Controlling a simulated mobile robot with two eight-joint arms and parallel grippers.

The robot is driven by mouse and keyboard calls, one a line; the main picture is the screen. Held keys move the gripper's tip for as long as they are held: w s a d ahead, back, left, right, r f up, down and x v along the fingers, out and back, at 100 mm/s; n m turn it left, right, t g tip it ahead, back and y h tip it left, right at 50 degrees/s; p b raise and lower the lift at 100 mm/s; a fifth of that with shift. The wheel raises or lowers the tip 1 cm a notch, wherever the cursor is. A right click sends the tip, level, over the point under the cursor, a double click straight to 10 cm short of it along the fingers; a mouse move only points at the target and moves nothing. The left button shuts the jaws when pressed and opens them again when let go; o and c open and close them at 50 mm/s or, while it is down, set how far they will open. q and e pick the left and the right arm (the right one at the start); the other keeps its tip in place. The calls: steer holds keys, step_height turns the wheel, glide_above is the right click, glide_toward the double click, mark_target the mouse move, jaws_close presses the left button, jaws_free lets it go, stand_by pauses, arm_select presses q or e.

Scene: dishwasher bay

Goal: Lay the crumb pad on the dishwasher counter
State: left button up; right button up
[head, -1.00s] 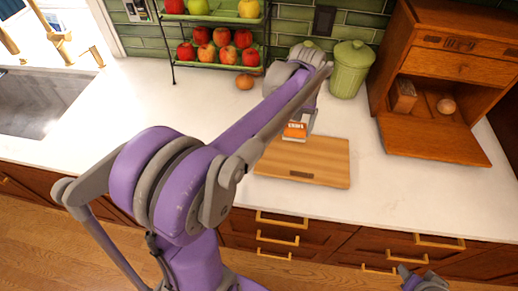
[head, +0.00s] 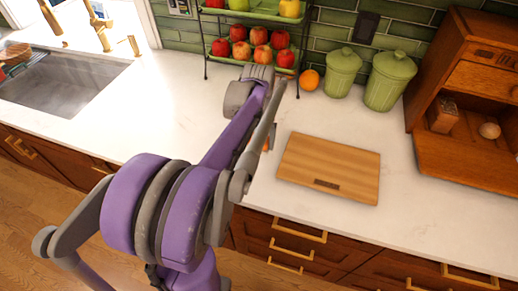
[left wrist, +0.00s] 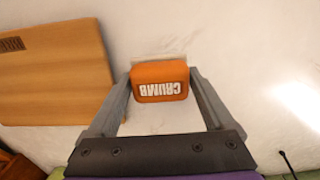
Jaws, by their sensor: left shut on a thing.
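The crumb pad (left wrist: 160,80), an orange block with white CRUMB lettering, sits between the two fingers of my left gripper (left wrist: 160,74) in the left wrist view. The gripper is shut on it. In the head view my left arm hides most of the pad; only a sliver of orange shows left of the cutting board. The pad is over the white dishwasher counter (head: 180,105), clear of the board. I cannot tell whether it touches the counter. My right gripper is not in view.
A wooden cutting board (head: 330,167) lies right of my left gripper. Behind are a fruit rack (head: 250,52), an orange (head: 309,79) and two green canisters (head: 342,72). A wooden cabinet (head: 465,155) stands right; a sink (head: 65,82) is left. Counter between sink and arm is clear.

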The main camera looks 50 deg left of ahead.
mark_target(259, 155)
arm_select(q)
steer(key=shift+f, duration=2.1)
steer(key=shift+f, duration=0.1)
steer(key=o, duration=1.1)
steer(key=shift+c, duration=0.2)
step_height(259, 155, up, 12)
steer(key=shift+r, duration=0.15)
steer(key=s+d+f+m+t, duration=0.2)
steer(key=d+f, duration=0.1)
steer(key=d, duration=0.5)
steer(key=s+d+f+m+t, duration=0.1)
steer(key=s+d+f+m, duration=0.1)
steer(key=d, duration=0.6)
steer(key=s+d+f+m+t, duration=0.2)
steer(key=s+d+f, duration=0.1)
steer(key=d+f, duration=0.3)
steer(key=shift+s+d+t, duration=0.2)
steer(key=shift+d+t, duration=0.1)
steer(key=shift+d, duration=0.65)
